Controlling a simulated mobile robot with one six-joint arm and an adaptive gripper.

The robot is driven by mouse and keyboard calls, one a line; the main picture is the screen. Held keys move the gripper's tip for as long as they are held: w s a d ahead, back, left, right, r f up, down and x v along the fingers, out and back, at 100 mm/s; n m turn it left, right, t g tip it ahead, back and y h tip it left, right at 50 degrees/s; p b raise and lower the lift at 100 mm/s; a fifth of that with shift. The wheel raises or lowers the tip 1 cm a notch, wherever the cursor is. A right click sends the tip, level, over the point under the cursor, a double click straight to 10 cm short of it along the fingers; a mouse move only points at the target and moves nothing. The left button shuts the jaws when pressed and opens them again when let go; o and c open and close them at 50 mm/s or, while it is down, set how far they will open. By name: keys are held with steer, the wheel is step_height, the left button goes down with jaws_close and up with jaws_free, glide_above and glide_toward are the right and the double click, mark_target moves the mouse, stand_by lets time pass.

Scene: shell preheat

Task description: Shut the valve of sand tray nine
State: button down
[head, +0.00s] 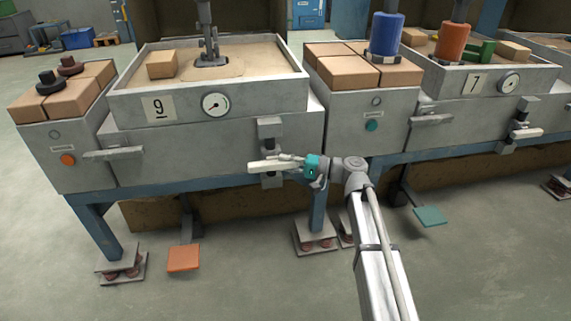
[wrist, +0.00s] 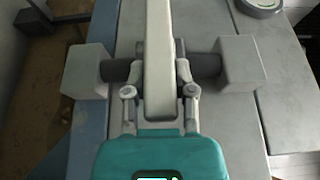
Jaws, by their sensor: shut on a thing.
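Sand tray nine (head: 125,104) is the left tray, with a "9" plate (head: 159,107) and a round gauge (head: 215,104) on its front. Its valve has grey blocks at the two ends of a short dark upright pipe, with the upper block (head: 270,127) below the tray's right front. The pale valve lever (head: 265,167) lies about level, crosswise to the pipe. My gripper (head: 292,160) is shut on the lever. In the wrist view the gripper's fingers (wrist: 158,95) flank the lever (wrist: 158,40), and the pipe (wrist: 205,66) passes behind it.
Tray seven (head: 440,78) stands to the right with its own valve and lever (head: 525,133). Grey cabinets with brown blocks (head: 380,73) stand beside the trays. An orange pedal (head: 184,258) and a teal pedal (head: 430,216) are near the floor. Open floor lies in front.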

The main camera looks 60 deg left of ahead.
steer(key=shift+s+a, duration=0.1)
steer(key=shift+a, duration=0.05)
steer(key=c, duration=0.6)
jaws_free()
steer(key=shift+s, duration=0.1)
steer(key=shift+o, duration=0.8)
steer(key=shift+s, duration=0.1)
steer(key=v, duration=1.2)
steer(key=shift+r, duration=0.1)
